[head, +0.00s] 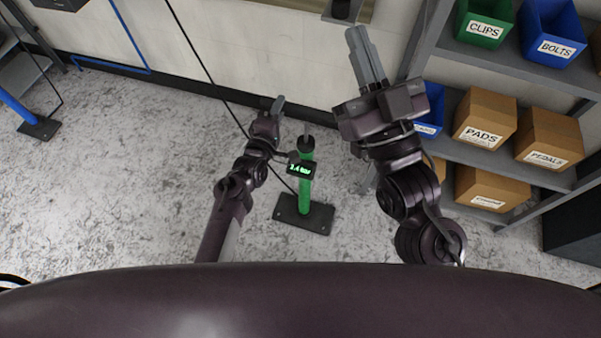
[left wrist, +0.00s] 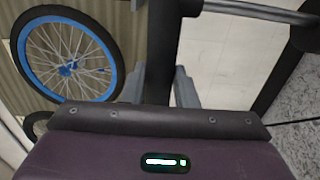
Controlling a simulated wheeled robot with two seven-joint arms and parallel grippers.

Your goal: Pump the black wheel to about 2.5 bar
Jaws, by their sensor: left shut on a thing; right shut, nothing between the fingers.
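A green floor pump (head: 306,185) stands upright on a black base plate in the head view. Its small display (head: 300,168) has green digits that look like a value ending in .4 bar; the first digit is unclear. My left gripper (head: 278,105) is beside the pump's dark top, just left of it. In the left wrist view, its fingers (left wrist: 159,82) are shut on a dark bar (left wrist: 160,50), apparently the pump handle. My right gripper (head: 366,55) is shut and empty, raised to the right of the pump. I cannot identify the black wheel.
A wheel with a blue rim (left wrist: 68,68) shows in the left wrist view. A shelf (head: 440,60) with bins and cardboard boxes (head: 484,118) stands at right. A blue pump (head: 15,108) is at far left. A thin black hose (head: 205,72) hangs left of centre.

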